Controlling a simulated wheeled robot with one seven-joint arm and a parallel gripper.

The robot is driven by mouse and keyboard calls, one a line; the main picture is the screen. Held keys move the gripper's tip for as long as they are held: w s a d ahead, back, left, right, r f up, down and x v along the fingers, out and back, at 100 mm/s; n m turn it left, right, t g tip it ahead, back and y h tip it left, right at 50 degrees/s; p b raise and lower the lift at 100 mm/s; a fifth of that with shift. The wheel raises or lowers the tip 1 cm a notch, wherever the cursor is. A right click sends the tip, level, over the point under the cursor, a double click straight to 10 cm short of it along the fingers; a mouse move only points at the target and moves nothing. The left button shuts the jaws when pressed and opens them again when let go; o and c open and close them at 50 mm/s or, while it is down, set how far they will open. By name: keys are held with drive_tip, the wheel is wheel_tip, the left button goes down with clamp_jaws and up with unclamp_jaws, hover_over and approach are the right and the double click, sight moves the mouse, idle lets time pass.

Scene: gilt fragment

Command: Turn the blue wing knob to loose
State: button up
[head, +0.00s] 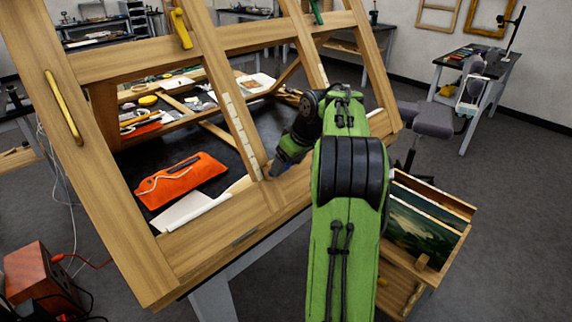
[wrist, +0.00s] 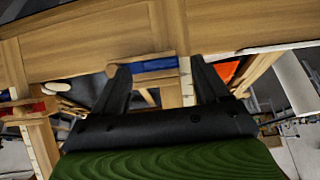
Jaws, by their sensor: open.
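The blue wing knob (wrist: 155,66) shows in the wrist view as a blue bar on the wooden frame, between and just beyond my fingertips. My gripper (wrist: 160,72) is open around it, one finger to each side, with gaps visible; I cannot tell whether either finger touches it. In the head view my gripper (head: 277,170) is at the lower middle of the tilted wooden frame (head: 215,245), near the foot of an upright bar. There the knob cannot be clearly told apart from the gripper.
A yellow knob (head: 181,28) and a green knob (head: 316,12) sit higher on the frame; a yellow handle (head: 63,107) is on its left side. A red part (wrist: 22,108) shows left in the wrist view. An orange pouch (head: 180,180) lies behind the frame. A crate of paintings (head: 455,205) stands right.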

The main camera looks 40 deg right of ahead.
drive_tip(key=p+v, duration=0.5)
drive_tip(key=v, duration=0.8)
drive_tip(key=shift+r, duration=0.2)
drive_tip(key=a+r, duration=0.3)
drive_tip(key=a, duration=1.3)
drive_tip(key=s+a+f, duration=0.2)
drive_tip(key=s+a, duration=0.6)
drive_tip(key=a, duration=0.3)
drive_tip(key=s+a+f, duration=0.2)
drive_tip(key=s+f, duration=0.4)
drive_tip(key=s, duration=0.4)
drive_tip(key=shift+s+a+f, duration=0.25)
drive_tip(key=shift+a, duration=0.15)
